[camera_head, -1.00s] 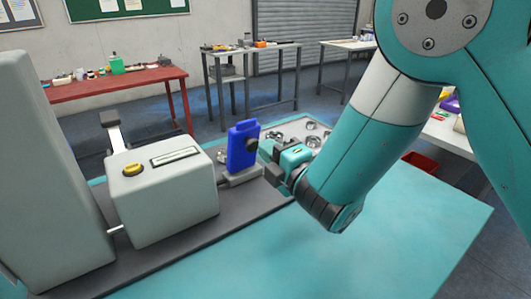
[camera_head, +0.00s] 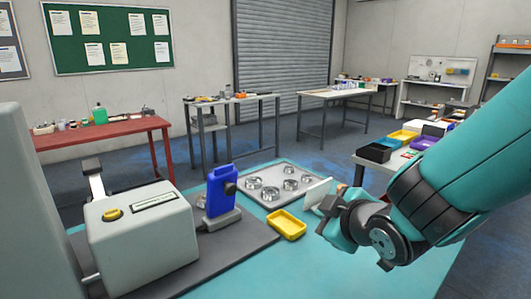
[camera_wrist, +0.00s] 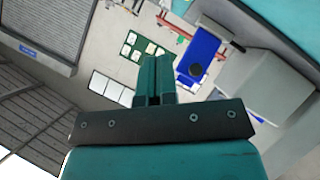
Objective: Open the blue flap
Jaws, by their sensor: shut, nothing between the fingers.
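The blue flap (camera_head: 221,190) stands upright on a grey base beside the grey machine (camera_head: 143,238). A dark round knob (camera_head: 230,188) sits on its right side. The flap also shows in the wrist view (camera_wrist: 201,50), with its knob facing the camera. My gripper (camera_head: 326,205) is to the right of the flap, clearly apart from it. In the wrist view my gripper's fingers (camera_wrist: 153,78) are together, with nothing between them.
A tray with several metal rings (camera_head: 262,172) lies behind the flap, and a yellow tray (camera_head: 286,225) lies between the flap and my gripper. The teal tabletop (camera_head: 285,272) is clear in front. A red table (camera_head: 100,133) stands behind.

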